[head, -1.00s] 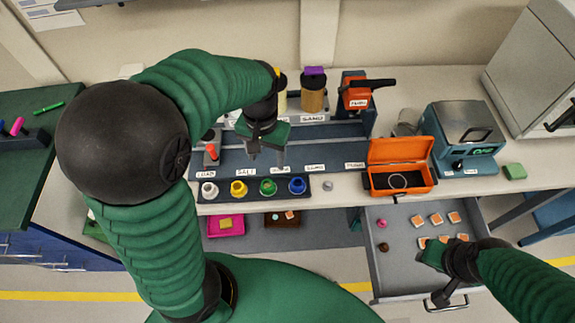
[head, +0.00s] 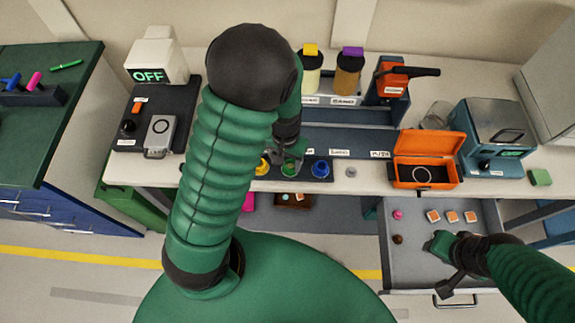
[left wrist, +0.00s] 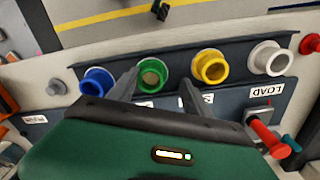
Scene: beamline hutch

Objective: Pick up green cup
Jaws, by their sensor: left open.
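The green cup (head: 289,170) stands in a row on a dark tray (head: 263,186), partly hidden by my left gripper in the head view. In the left wrist view the green cup (left wrist: 152,74) is between the yellow cup (left wrist: 210,67) and the blue cup (left wrist: 98,80). My left gripper (left wrist: 160,80) is open and empty. Its fingertips are near the green cup, one toward the blue side and one toward the yellow side; whether they touch it I cannot tell. My right gripper (head: 438,245) hangs over the open drawer; its jaws are unclear.
A white cup (left wrist: 270,58) stands beyond the yellow cup. The blue cup (head: 320,168) is close on the right. An open orange box (head: 428,180) sits further right on the bench. A red-handled lever (left wrist: 268,138) is near the tray. The open drawer (head: 410,270) holds small blocks.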

